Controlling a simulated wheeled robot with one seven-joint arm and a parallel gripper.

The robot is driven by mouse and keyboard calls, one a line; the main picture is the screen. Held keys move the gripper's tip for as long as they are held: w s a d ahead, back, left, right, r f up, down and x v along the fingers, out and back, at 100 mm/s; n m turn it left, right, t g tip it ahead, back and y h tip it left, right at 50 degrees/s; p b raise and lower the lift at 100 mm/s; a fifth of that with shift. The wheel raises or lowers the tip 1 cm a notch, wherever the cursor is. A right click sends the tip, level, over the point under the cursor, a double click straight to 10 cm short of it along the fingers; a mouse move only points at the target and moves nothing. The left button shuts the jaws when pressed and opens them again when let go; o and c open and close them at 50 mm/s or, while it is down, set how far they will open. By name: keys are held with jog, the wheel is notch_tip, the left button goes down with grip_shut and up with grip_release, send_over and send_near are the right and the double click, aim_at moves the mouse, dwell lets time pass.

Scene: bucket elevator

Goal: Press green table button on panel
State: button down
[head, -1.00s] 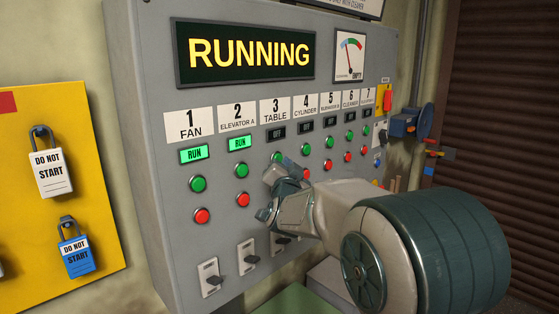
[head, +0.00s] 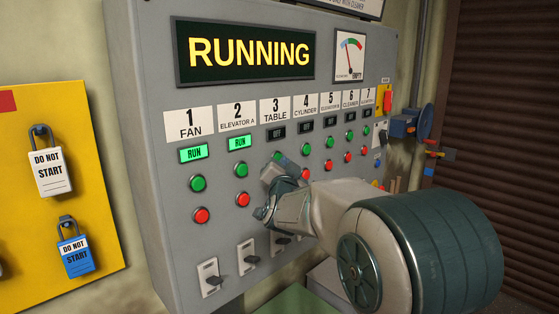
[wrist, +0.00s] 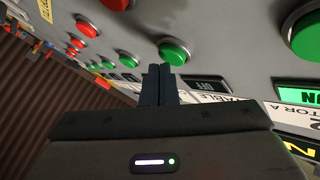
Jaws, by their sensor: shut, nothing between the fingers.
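The panel (head: 150,130) has a TABLE column, number 3, with a dark OFF lamp (head: 277,132). Its green table button (head: 277,156) is partly hidden behind my gripper in the head view. In the wrist view the green button (wrist: 174,52) sits just beyond the fingertips, next to the OFF lamp (wrist: 207,85). My gripper (wrist: 158,70) is shut and empty, with its fingertips close to this button; I cannot tell whether they touch it. In the head view my gripper (head: 276,168) covers the area under the lamp, and the column's red button is hidden.
Fan and elevator A lamps (head: 240,142) read RUN in green. Their green and red buttons (head: 198,184) are to the left. More button columns (head: 330,143) are close on the right. Switches (head: 215,283) line the panel bottom. A display (head: 250,52) reads RUNNING.

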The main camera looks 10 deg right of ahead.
jog(key=shift+w+a, duration=0.3)
jog(key=shift+w, duration=0.05)
dwell(0.5)
jog(key=shift+s+d+b, duration=0.1)
jog(key=shift+b, duration=0.2)
jog(key=shift+s+d+b, duration=0.4)
jog(key=shift+s+b, duration=0.2)
jog(key=s+d+b, duration=0.1)
jog(key=s, duration=0.1)
jog(key=s+d+b, duration=0.2)
jog(key=shift+b, duration=0.3)
